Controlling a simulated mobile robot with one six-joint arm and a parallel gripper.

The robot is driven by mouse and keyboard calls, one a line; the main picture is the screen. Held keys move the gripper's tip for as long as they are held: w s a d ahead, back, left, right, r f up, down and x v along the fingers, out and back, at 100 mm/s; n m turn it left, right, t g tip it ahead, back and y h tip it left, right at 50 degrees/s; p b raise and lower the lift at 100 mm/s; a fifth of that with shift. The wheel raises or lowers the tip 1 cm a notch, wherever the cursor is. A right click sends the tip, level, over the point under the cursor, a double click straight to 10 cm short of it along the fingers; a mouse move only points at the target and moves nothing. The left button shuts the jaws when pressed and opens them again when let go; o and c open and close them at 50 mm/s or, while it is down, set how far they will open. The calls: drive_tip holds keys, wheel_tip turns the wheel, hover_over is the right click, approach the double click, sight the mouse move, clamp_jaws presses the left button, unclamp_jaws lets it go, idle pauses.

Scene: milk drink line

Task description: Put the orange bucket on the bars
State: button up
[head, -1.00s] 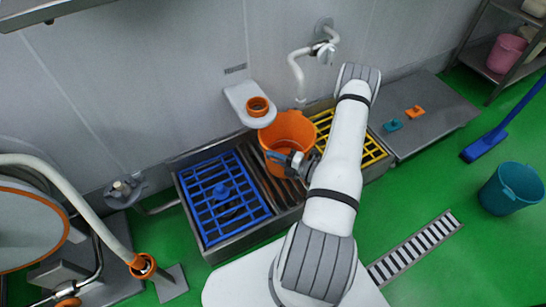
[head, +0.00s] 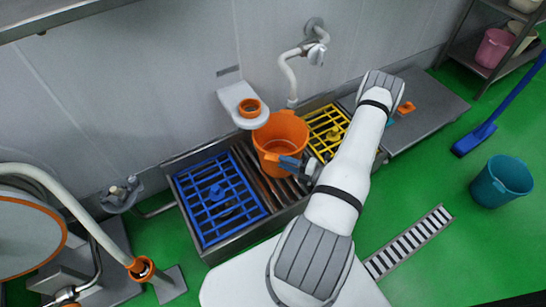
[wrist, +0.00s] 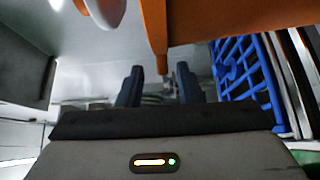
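The orange bucket (head: 270,135) stands upright at the back of the brown bars (head: 257,178), the middle section of the sink between a blue grid and a yellow grid. Its base is partly hidden by my gripper. My gripper (head: 289,163) is at the bucket's front right side, low down. In the wrist view its two dark blue fingers (wrist: 158,85) are apart, with a narrow orange part of the bucket (wrist: 156,35) ahead of and between them. A gap shows on the right side of that part, so the fingers do not look closed on it.
The blue grid (head: 215,190) with a blue knob is left of the bucket, the yellow grid (head: 327,122) right. A pipe tap (head: 288,75) is on the wall. A teal bucket (head: 500,182) stands on the floor.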

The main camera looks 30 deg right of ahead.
drive_tip(key=v, duration=0.5)
drive_tip(key=w+a+r+n+g+y, duration=0.1)
drive_tip(key=a+r+n+g, duration=0.6)
drive_tip(key=r+n, duration=0.35)
drive_tip(key=a+r+n+g, duration=0.75)
drive_tip(key=r+n, duration=0.25)
drive_tip(key=n, duration=0.2)
drive_tip(key=s+a+r+n+h, duration=0.3)
drive_tip(key=r+n+h, duration=0.3)
drive_tip(key=n, duration=0.6)
drive_tip(key=s+a+r+n+t+h, duration=0.1)
drive_tip(key=s+a+r+n+h, duration=0.2)
drive_tip(key=r+n, duration=0.6)
drive_tip(key=s+n+h, duration=0.2)
drive_tip(key=s+n, duration=0.1)
drive_tip(key=shift+a+r+h+p, duration=0.25)
drive_tip(key=shift+r+h+p, duration=0.05)
drive_tip(key=shift+h, duration=0.1)
